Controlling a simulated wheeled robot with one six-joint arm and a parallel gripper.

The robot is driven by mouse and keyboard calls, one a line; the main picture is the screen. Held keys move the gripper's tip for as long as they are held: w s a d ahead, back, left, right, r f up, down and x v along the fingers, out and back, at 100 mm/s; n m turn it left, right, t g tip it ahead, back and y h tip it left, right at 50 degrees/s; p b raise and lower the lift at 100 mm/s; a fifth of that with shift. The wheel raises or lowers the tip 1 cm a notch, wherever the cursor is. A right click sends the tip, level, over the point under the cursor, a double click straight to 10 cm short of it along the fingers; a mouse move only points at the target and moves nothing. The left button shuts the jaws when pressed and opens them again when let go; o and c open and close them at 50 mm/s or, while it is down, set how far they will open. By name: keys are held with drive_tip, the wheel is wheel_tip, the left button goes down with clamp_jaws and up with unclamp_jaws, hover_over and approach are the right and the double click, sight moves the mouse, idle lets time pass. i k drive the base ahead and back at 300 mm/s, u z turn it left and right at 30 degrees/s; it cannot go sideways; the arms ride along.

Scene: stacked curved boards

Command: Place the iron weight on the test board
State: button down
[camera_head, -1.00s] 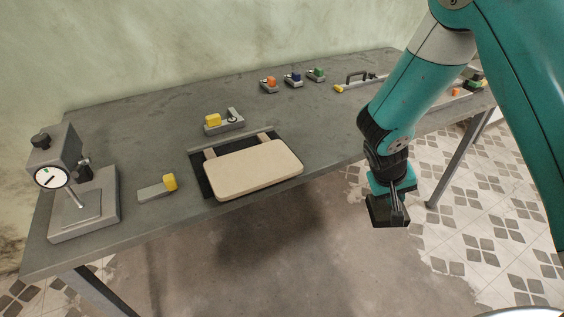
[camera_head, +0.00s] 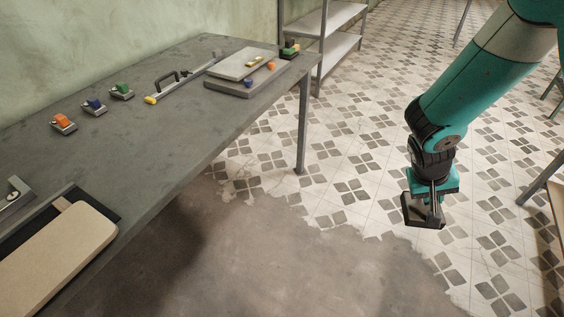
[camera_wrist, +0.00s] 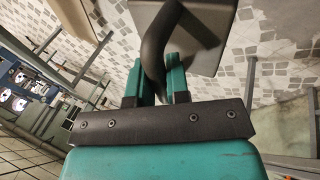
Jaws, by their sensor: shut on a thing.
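The iron weight (camera_head: 422,212) is a dark block with a curved handle. My gripper (camera_head: 434,190) is shut on this handle and holds the weight in the air over the floor, right of the table. In the wrist view the teal fingers of my gripper (camera_wrist: 162,85) close around the dark handle, with the weight's grey body (camera_wrist: 205,40) beyond. The beige curved board (camera_head: 58,256), which looks like the test board, lies on the table at lower left, cut off by the picture edge. The weight is well apart from it.
The grey table (camera_head: 165,135) carries orange (camera_head: 62,121), blue (camera_head: 95,105) and green (camera_head: 121,90) small blocks, a long handled bar (camera_head: 182,82) and a grey stacked slab (camera_head: 240,72). A shelf (camera_head: 325,40) stands behind. Tiled floor below the weight is clear.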

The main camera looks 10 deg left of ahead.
sight(48, 256)
drive_tip(key=z, duration=0.75)
drive_tip(key=k, duration=1.3)
drive_tip(key=u, duration=2.3)
drive_tip(key=i, duration=0.1)
drive_tip(key=u, duration=0.05)
